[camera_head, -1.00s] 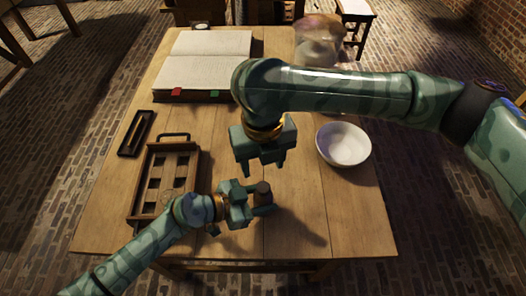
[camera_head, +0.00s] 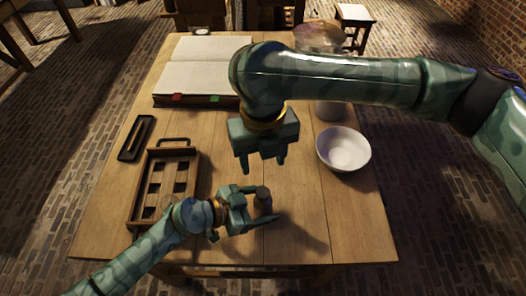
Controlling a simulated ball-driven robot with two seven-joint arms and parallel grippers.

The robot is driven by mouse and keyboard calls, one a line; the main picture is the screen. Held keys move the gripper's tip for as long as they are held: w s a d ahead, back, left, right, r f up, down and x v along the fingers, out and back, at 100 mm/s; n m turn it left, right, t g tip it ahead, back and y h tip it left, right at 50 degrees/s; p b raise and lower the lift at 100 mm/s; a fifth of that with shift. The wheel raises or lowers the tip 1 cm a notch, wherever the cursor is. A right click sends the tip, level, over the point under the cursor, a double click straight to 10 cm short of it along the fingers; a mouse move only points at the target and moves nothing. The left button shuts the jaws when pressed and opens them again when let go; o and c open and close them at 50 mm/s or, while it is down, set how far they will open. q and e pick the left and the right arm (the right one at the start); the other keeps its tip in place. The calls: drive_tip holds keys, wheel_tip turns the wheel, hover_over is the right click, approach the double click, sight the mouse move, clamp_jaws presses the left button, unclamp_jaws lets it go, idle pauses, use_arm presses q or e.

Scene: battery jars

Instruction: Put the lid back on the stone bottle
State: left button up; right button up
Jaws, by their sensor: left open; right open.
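My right gripper (camera_head: 263,166) is open and empty, pointing down above the table just behind the bottle. I cannot make out a separate lid.
A wooden slotted tray (camera_head: 138,190) lies at the left, with a small dark tray (camera_head: 136,138) behind it. An open book (camera_head: 205,78) lies at the back left. A white bowl (camera_head: 343,149) stands at the right. A large jar (camera_head: 320,36) is partly hidden behind my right arm.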

use_arm(q)
drive_tip(key=p+v, duration=0.4)
drive_tip(key=v, duration=1.2)
use_arm(e)
wheel_tip(320, 180, up, 6)
drive_tip(key=shift+s, duration=0.25)
use_arm(q)
drive_tip(key=shift+s+a, duration=0.1)
drive_tip(key=shift+a, duration=0.05)
